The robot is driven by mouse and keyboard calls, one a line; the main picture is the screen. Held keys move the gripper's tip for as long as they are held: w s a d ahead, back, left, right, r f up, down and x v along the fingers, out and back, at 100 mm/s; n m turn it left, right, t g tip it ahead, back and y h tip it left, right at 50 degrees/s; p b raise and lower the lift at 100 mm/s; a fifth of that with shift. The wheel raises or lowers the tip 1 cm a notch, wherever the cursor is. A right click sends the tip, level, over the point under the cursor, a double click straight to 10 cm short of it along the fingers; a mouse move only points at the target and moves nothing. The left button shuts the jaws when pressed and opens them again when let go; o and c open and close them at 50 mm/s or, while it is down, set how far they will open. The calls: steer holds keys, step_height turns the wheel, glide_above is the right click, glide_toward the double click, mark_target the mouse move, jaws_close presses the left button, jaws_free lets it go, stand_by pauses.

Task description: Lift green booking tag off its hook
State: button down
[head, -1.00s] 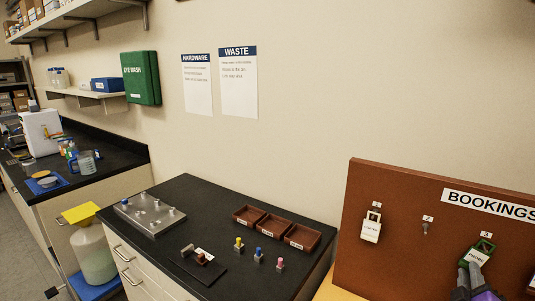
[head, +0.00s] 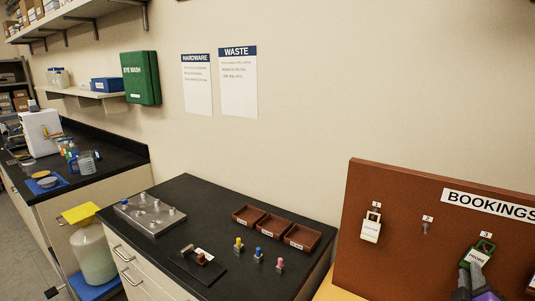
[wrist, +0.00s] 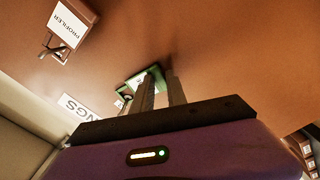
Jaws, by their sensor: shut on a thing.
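The green booking tag (head: 487,245), with a white label, is at the brown bookings board under the number 3. My gripper (head: 471,266) comes from below and is shut on the tag's lower part. In the wrist view, the green tag (wrist: 133,80) shows at the tips of the gripper's two fingers (wrist: 158,82), close to the board. The hook at number 3 is hidden behind the tag, so I cannot tell whether the tag still hangs on it.
The brown board (head: 385,265) also has a white tag (head: 371,228) under number 1 and a bare hook (head: 426,226) under number 2. A black bench (head: 200,215) with trays stands left.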

steer(key=shift+s+d, duration=0.15)
steer(key=shift+s, duration=0.05)
steer(key=shift+s+a+r, duration=0.3)
steer(key=shift+a+r, duration=0.15)
steer(key=shift+a, duration=0.2)
steer(key=shift+a+r, duration=0.1)
steer(key=shift+a, duration=0.05)
steer(key=shift+s, duration=0.15)
steer(key=v, duration=0.8)
steer(key=shift+a+b, duration=0.2)
steer(key=shift+b, duration=0.2)
stand_by(0.4)
steer(key=c, duration=1.7)
jaws_free()
